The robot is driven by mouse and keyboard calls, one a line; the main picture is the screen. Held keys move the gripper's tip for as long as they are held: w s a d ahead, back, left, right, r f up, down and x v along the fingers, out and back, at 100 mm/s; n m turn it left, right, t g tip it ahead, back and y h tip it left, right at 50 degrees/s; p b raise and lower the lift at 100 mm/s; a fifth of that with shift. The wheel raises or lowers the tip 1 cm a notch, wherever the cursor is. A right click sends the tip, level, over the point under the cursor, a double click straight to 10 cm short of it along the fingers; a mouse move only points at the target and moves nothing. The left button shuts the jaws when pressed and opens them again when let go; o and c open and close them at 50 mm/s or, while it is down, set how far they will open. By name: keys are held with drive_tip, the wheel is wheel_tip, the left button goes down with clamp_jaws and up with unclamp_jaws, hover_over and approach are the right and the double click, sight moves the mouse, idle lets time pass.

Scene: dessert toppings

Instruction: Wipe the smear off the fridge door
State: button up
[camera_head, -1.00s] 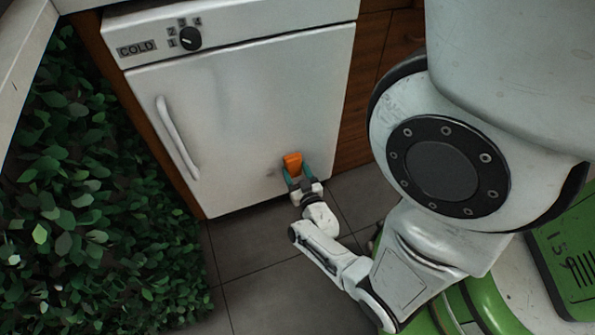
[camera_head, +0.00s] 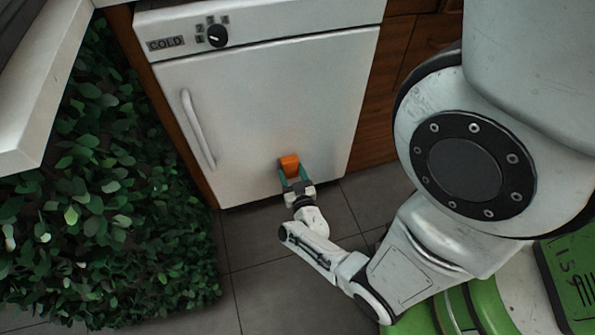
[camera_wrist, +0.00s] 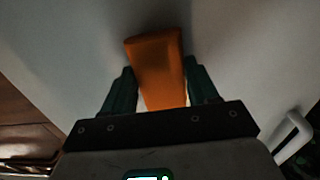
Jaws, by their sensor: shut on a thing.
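The white fridge door (camera_head: 250,95) is closed, with a vertical handle (camera_head: 198,130) on its left side. My gripper (camera_head: 294,176) is at the lower right part of the door, shut on an orange block-shaped wiper (camera_head: 289,163). In the wrist view the wiper (camera_wrist: 158,65) sits between the two green fingers of my gripper (camera_wrist: 155,88), its far end at or very near the door surface (camera_wrist: 235,50). I cannot tell whether it touches. No clear smear shows on the door now; any part behind the wiper and gripper is hidden.
A COLD dial (camera_head: 217,36) sits on the panel above the door. Leafy green plants (camera_head: 110,190) fill the left side. Wooden cabinets (camera_head: 385,95) stand to the right of the fridge. The grey tiled floor (camera_head: 255,285) is clear in front.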

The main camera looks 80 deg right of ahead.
drive_tip(key=shift+w+a+r+p, duration=0.1)
drive_tip(key=shift+w+a, duration=0.1)
drive_tip(key=shift+w, duration=0.45)
drive_tip(key=shift+w+a+r+p, duration=0.1)
drive_tip(key=shift+w+a, duration=0.15)
drive_tip(key=shift+w, duration=0.35)
drive_tip(key=shift+w+a+p, duration=0.1)
drive_tip(key=shift+w+a, duration=0.1)
drive_tip(key=shift+w, duration=0.45)
drive_tip(key=shift+s, duration=0.1)
drive_tip(key=p, duration=0.1)
approach(277, 167)
drive_tip(key=shift+s+d+f, duration=0.1)
drive_tip(key=shift+d+f, duration=0.15)
drive_tip(key=shift+f, duration=0.1)
drive_tip(key=shift+p+v, duration=0.35)
drive_tip(key=shift+v, duration=1.1)
